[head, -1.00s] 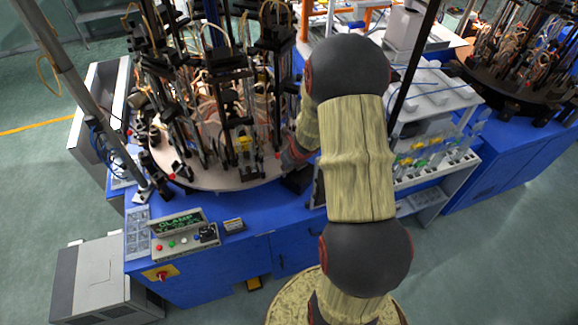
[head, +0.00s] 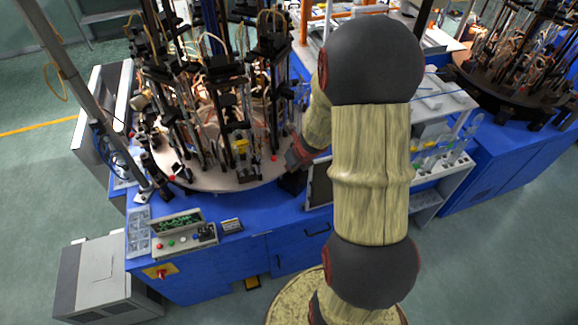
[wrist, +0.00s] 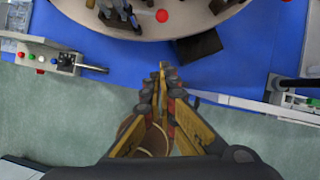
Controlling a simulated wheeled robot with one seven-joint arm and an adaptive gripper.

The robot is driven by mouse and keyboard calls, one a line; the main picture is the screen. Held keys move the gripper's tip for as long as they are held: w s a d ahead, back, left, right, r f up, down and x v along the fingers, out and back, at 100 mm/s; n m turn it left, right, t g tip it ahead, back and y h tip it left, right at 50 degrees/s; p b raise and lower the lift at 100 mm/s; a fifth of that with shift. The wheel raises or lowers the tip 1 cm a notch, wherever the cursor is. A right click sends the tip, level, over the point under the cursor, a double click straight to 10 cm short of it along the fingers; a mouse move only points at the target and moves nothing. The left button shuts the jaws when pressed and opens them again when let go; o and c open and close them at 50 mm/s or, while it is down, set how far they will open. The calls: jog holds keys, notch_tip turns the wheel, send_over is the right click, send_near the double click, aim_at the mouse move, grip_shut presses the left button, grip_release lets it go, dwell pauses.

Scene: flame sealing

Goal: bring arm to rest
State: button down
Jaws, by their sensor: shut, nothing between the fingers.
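My gripper (wrist: 168,88) shows in the wrist view, its yellow-and-dark fingers closed together with nothing between them. It hangs over the front edge of the blue machine table (wrist: 110,75), apart from everything. In the head view my arm rises at the right of centre and bends down toward the table; the fingers are hidden there behind my arm.
The round turntable (head: 225,180) with several upright fixtures stands on the blue table. A control panel (head: 183,236) with coloured buttons is at the front left. A grey cabinet (head: 92,280) stands on the floor. A white rack (head: 440,185) stands right of my arm.

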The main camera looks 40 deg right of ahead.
dwell(0.4)
notch_tip(320, 180, up, 10)
jog(key=w+a+m+t+h+b, duration=0.1)
jog(key=a+m+t+h+b, duration=0.3)
jog(key=m+b, duration=0.95)
jog(key=s+a+f+m+g+y+b, duration=0.1)
jog(key=s+a+m+b, duration=0.3)
jog(key=s+a+m, duration=0.5)
jog(key=s+a+f+m+g+y+b, duration=0.2)
jog(key=s+a+f+m+y+b, duration=0.2)
jog(key=s+a+m, duration=0.5)
jog(key=a+m+b, duration=0.1)
jog(key=a+m, duration=0.1)
jog(key=a, duration=0.2)
jog(key=shift+a+g, duration=0.15)
jog(key=shift+g, duration=0.15)
